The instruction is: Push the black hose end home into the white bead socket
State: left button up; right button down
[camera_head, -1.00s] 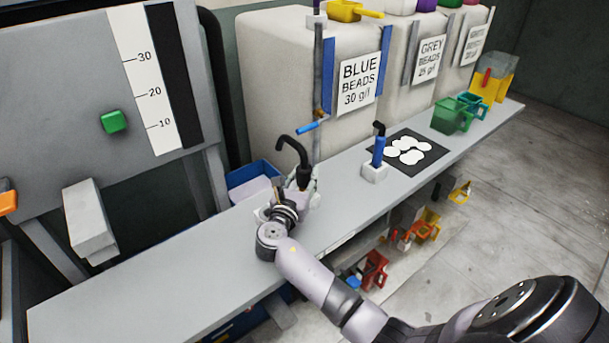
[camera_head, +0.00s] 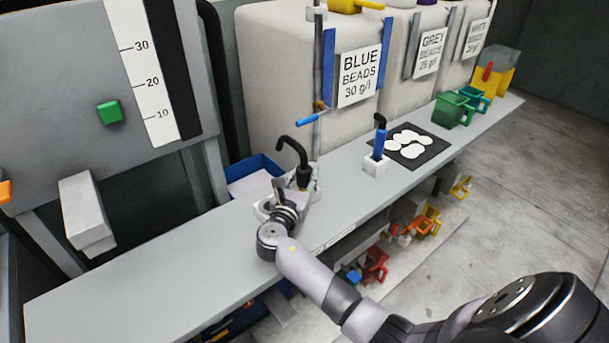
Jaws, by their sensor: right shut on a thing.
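The black hose (camera_head: 292,152) is a curved dark tube that stands up from my right gripper, its top bending over to the left. My right gripper (camera_head: 303,184) is shut on the hose's thicker lower part, low over the bench. The hose's lower end is hidden by the fingers and wrist. A pale fitting (camera_head: 262,209) shows beside the wrist on the bench; I cannot tell whether it is the white bead socket or whether the hose end touches it. My left gripper is out of view.
On the grey bench (camera_head: 150,277), a white block (camera_head: 375,166) holds a blue-handled tool (camera_head: 379,143). Behind it lies a black mat (camera_head: 432,147) with white discs. The bench's left part is clear.

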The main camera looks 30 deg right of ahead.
jog(key=shift+f, duration=0.45)
jog(key=c, duration=1.1)
grip_release()
jog(key=shift+o, duration=0.2)
jog(key=v, duration=1.2)
jog(key=shift+s, duration=0.1)
